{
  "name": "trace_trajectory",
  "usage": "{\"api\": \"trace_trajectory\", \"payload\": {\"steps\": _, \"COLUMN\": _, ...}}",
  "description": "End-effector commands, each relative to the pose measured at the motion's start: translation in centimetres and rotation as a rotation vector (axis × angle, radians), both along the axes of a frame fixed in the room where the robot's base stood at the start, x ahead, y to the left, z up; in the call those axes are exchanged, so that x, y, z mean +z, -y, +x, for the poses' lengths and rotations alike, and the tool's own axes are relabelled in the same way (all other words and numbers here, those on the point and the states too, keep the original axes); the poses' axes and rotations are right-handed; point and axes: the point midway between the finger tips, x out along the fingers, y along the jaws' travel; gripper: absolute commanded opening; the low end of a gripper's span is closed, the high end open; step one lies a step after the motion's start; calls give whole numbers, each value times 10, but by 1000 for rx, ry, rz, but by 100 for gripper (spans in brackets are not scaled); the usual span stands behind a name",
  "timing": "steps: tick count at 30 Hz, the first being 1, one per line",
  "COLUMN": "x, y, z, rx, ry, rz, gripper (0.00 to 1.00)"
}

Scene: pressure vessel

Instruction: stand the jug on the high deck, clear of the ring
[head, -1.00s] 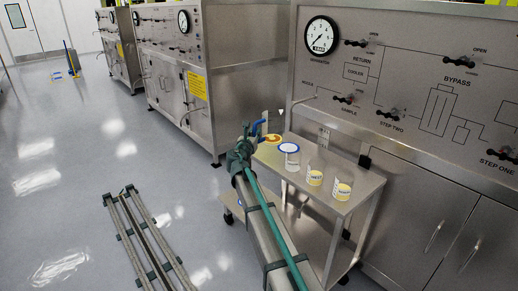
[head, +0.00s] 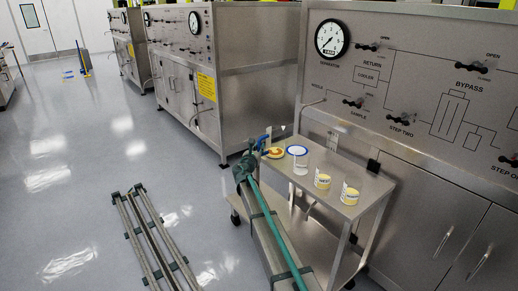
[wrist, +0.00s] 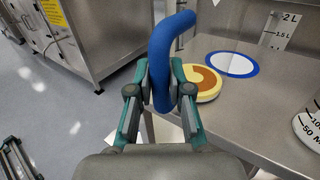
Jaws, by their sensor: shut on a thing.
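My gripper (wrist: 161,88) is shut on the blue handle (wrist: 163,60) of the jug. In the head view my gripper (head: 257,152) and the jug's blue handle (head: 263,141) are at the far left corner of the trolley's top deck (head: 340,166). The blue ring with a white middle (head: 297,150) lies flat on that deck, right of the handle; it also shows in the wrist view (wrist: 232,64). The jug's base and its height above the deck cannot be made out.
A yellow and brown round dish (head: 275,153) lies left of the ring. A steel panel cabinet (head: 430,190) rises behind.

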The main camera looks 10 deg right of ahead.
Motion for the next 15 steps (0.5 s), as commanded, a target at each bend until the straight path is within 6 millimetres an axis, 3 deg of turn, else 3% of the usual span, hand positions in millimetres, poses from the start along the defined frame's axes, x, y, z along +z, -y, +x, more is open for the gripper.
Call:
{"api": "trace_trajectory", "payload": {"steps": 11, "x": -5, "y": 0, "z": 0, "rx": 0, "ry": 0, "rz": -1, "gripper": 0}}
{"api": "trace_trajectory", "payload": {"steps": 12, "x": -4, "y": 0, "z": 0, "rx": 0, "ry": 1, "rz": 0, "gripper": 22}}
{"api": "trace_trajectory", "payload": {"steps": 15, "x": -4, "y": 0, "z": 0, "rx": 0, "ry": 1, "rz": 0, "gripper": 39}}
